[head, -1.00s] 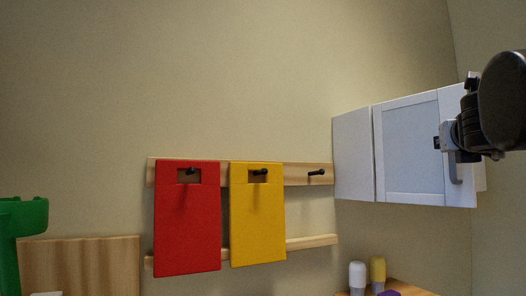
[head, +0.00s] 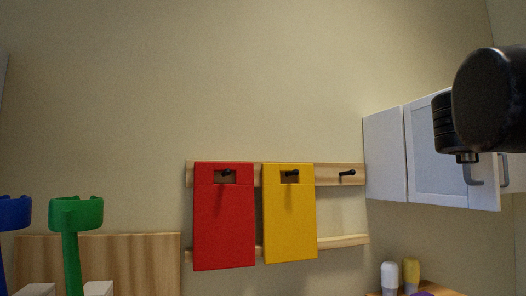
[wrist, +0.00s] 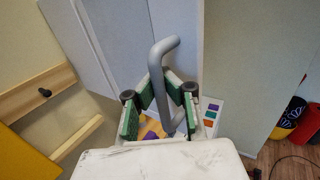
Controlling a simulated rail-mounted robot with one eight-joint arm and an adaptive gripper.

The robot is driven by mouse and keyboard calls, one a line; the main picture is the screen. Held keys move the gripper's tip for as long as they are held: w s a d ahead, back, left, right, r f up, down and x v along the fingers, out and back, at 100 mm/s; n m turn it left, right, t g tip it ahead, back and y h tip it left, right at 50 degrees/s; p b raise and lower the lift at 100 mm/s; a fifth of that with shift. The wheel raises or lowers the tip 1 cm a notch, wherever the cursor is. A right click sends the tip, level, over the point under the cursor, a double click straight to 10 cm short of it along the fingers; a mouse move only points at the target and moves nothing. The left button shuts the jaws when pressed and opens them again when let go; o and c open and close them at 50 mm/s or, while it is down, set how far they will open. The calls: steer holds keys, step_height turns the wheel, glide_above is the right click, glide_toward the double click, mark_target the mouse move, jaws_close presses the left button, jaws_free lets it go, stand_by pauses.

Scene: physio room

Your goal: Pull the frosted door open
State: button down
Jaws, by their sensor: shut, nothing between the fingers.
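The frosted door (head: 437,150) is a pale panel in a white frame on the wall cabinet at the right of the head view. I cannot tell whether the door stands slightly ajar. In the wrist view a bent grey handle (wrist: 160,85) rises in the middle of the picture, close to my gripper (wrist: 161,82). My gripper is shut with nothing held. Its green-padded fingers show around the handle's picture area. In the head view my dark arm hides it.
A rack with black pegs holds a red board (head: 224,225) and a yellow board (head: 290,225) left of the cabinet. Two bottles (head: 389,277) stand below the cabinet. Green (head: 75,213) and blue (head: 14,212) holders are at lower left. Bins (wrist: 295,115) stand on the floor at right.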

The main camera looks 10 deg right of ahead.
steer(key=shift+s+f, duration=0.1)
steer(key=shift+f, duration=0.05)
steer(key=c, duration=2)
jaws_free()
steer(key=shift+s, duration=0.3)
steer(key=shift+o, duration=1.2)
steer(key=shift+w, duration=0.25)
steer(key=shift+s+a, duration=0.3)
steer(key=shift+a, duration=0.15)
steer(key=v, duration=1.1)
steer(key=shift+s, duration=0.1)
